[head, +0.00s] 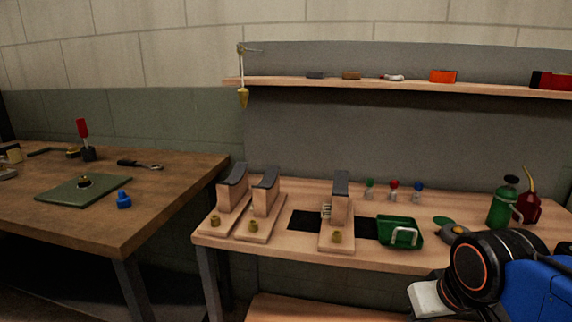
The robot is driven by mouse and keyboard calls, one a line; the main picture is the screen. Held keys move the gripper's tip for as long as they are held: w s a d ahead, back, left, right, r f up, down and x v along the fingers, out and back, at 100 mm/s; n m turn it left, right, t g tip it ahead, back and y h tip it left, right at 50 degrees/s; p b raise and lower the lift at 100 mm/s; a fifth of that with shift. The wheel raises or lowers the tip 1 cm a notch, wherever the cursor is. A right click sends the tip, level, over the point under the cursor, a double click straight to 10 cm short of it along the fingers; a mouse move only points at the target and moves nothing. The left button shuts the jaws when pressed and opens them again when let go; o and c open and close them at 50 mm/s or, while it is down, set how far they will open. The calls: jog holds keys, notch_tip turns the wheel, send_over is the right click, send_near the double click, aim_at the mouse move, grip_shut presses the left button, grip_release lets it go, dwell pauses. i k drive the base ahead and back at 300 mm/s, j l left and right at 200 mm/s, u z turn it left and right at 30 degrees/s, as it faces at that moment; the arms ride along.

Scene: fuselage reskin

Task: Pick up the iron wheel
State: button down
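I cannot tell for certain which thing is the iron wheel. A small dark round piece with a pale yellow centre (84,183) lies on a green mat (55,194) on the left table. A grey rounded piece with a tan spot (455,231) lies on the right bench, partly hidden behind my arm. Part of my arm, black with an orange ring and blue casing, fills the lower right corner. No gripper fingers can be made out, and nothing held is visible.
The left table (175,172) also holds a blue bottle (124,200) and tools. The right bench (285,252) carries three wooden stands with dark tops, a green bin (392,238), small coloured pieces, a green can (503,207) and a red oiler (530,207). A shelf (400,86) runs above.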

aim_at(449, 231)
jog(key=z, duration=0.75)
